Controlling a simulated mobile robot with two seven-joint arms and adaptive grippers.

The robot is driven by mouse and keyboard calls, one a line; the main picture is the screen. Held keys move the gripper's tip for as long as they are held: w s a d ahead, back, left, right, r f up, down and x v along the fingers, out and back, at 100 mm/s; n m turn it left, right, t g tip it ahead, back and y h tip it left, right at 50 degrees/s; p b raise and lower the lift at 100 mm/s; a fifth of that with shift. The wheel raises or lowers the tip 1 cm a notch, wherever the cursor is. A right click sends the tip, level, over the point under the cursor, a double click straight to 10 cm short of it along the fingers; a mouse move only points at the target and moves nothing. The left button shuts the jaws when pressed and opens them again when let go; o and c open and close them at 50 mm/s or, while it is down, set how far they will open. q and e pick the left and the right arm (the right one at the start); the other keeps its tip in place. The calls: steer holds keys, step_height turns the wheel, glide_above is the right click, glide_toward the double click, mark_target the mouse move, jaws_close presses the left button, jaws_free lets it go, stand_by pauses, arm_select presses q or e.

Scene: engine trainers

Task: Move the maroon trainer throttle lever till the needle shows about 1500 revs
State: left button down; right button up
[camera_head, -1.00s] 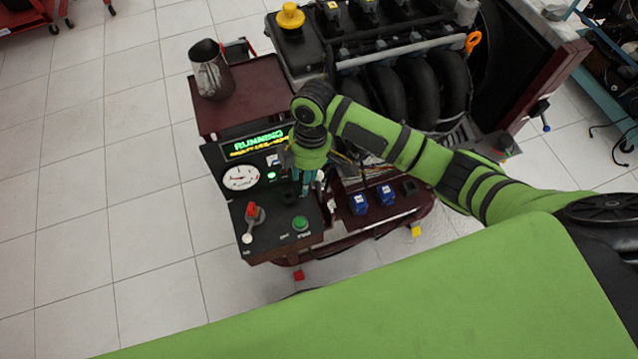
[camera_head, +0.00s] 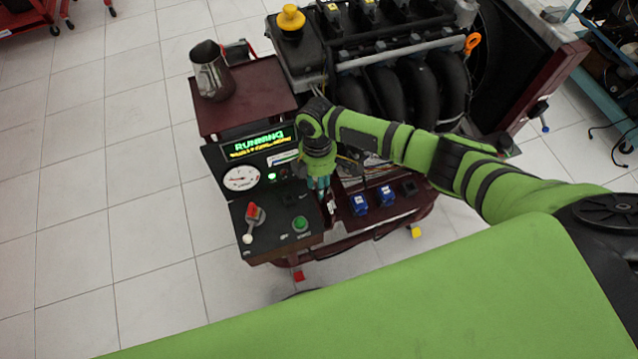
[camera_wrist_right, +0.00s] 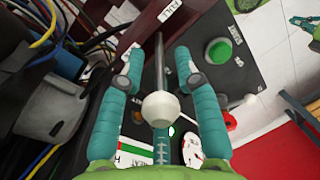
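The maroon engine trainer (camera_head: 262,80) has a dark control panel with a round needle gauge (camera_head: 241,177). Its needle points left of centre, but the figures are too small to read. In the right wrist view, the throttle lever is a thin metal rod with a white ball knob (camera_wrist_right: 160,108). My right gripper (camera_wrist_right: 158,68) is open, with its teal fingers on either side of the rod and gaps visible. In the head view, my right gripper (camera_head: 319,186) points down at the panel's right edge and hides most of the lever. My left gripper is out of view.
A lit display (camera_head: 260,143) reads RUNNING. A metal jug (camera_head: 209,72) stands on the trainer's top. Loose cables (camera_wrist_right: 60,40) lie left in the wrist view.

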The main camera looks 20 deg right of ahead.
steer(key=shift+s+f, duration=0.1)
steer(key=shift+f, duration=0.6)
jaws_close()
steer(key=s+t+p, duration=0.1)
steer(key=p, duration=0.2)
steer(key=s+t+p, duration=0.1)
steer(key=t+p, duration=0.1)
steer(key=p, duration=0.1)
steer(key=shift+s+a+t, duration=0.15)
steer(key=shift+t, duration=0.15)
jaws_free()
